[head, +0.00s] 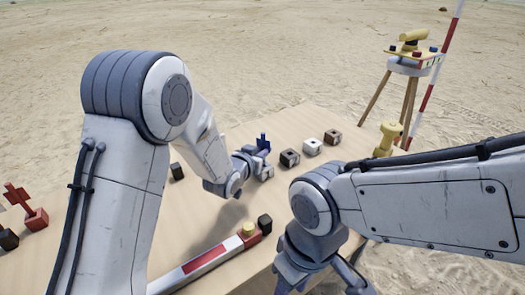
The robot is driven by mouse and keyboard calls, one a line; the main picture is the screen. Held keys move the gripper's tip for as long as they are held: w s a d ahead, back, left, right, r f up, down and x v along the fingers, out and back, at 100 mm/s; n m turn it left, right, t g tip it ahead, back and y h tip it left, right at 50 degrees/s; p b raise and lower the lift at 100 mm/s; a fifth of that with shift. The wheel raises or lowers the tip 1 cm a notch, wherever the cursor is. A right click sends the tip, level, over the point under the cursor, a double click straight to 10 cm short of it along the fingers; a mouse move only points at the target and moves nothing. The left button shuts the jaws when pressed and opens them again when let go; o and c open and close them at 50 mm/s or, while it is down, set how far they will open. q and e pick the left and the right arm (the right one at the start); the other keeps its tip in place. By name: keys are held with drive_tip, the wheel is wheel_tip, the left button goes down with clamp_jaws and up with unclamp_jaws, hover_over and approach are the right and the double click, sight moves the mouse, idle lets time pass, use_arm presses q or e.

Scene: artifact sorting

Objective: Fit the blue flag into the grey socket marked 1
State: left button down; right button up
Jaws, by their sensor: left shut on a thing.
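My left gripper (257,168) is shut on the blue flag (263,143) above the table. The flag's blue top stands up over the fingers, and its lower part is hidden by them. A dark grey block with a hole (290,158), likely the grey socket, sits just right of the flag. A white block (312,147) and a brown block (333,136) stand in line beyond it. I cannot read any mark on them. The flag looks apart from the grey block. My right gripper (322,280) is at the bottom edge, partly cut off, and its jaws are unclear.
A red cross-shaped piece in a red base (35,217) and dark blocks lie at the left. A red and white bar (205,262) lies in front, with a yellow-topped red block (249,232) at its end. A yellow object (387,140) stands at the table's right edge.

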use_arm(q)
drive_tip(key=shift+f, duration=0.3)
drive_tip(key=c, duration=0.8)
unclamp_jaws()
drive_tip(key=shift+r, duration=0.1)
drive_tip(key=v, duration=1)
drive_tip(key=shift+s+a+r+b, duration=0.1)
drive_tip(key=shift+s+b, duration=0.15)
drive_tip(key=shift+b, duration=0.05)
